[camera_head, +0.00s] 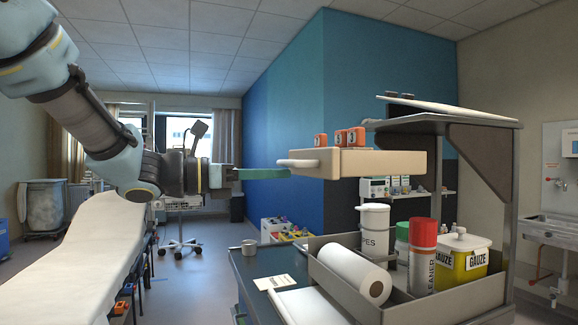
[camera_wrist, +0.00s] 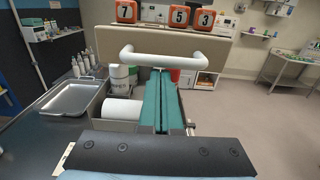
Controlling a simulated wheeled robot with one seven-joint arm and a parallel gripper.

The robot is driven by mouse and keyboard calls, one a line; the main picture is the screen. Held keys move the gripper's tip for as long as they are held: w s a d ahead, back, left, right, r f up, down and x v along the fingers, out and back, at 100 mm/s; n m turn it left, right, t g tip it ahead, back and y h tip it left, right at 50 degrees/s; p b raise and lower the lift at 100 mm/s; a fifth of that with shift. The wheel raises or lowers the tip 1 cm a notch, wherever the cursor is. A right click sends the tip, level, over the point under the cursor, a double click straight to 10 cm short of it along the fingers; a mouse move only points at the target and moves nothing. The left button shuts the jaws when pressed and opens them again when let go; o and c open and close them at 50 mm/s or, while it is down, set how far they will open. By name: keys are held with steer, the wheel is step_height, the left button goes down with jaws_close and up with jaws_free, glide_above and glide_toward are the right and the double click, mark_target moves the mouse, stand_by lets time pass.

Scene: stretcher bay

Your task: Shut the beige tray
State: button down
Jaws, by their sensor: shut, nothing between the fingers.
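The beige tray (camera_head: 380,164) juts out to the left at the grey shelf unit, above the cart top. Its pale bar handle (camera_head: 297,163) faces my gripper. In the wrist view the tray's front (camera_wrist: 230,48) spans the top, with the white handle (camera_wrist: 165,55) in front of it. My gripper (camera_head: 284,174) has teal fingers, shut and empty, pointing at the tray close to the handle. In the wrist view the fingertips (camera_wrist: 160,74) show just below the handle bar; I cannot tell whether they touch it. The tray's inside is hidden.
Several orange number blocks (camera_head: 339,138) stand at the tray. Below are a bin (camera_head: 400,296) with a paper roll (camera_head: 353,273), canisters and a yellow gauze tub (camera_head: 462,262). A stretcher (camera_head: 75,265) is at left.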

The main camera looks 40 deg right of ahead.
mark_target(305, 173)
steer(key=shift+p+x, duration=0.35)
steer(key=shift+x, duration=1.2)
steer(key=shift+s+d, duration=0.1)
steer(key=shift+s+d, duration=0.1)
steer(key=shift+d, duration=0.1)
steer(key=b+x, duration=0.4)
steer(key=x, duration=1.3)
steer(key=shift+s+d+f, duration=0.1)
steer(key=shift+s+d, duration=0.1)
steer(key=shift+d, duration=0.1)
steer(key=shift+s+d, duration=0.15)
steer(key=shift+d, duration=0.3)
steer(key=shift+r, duration=0.25)
steer(key=shift+s+r, duration=0.1)
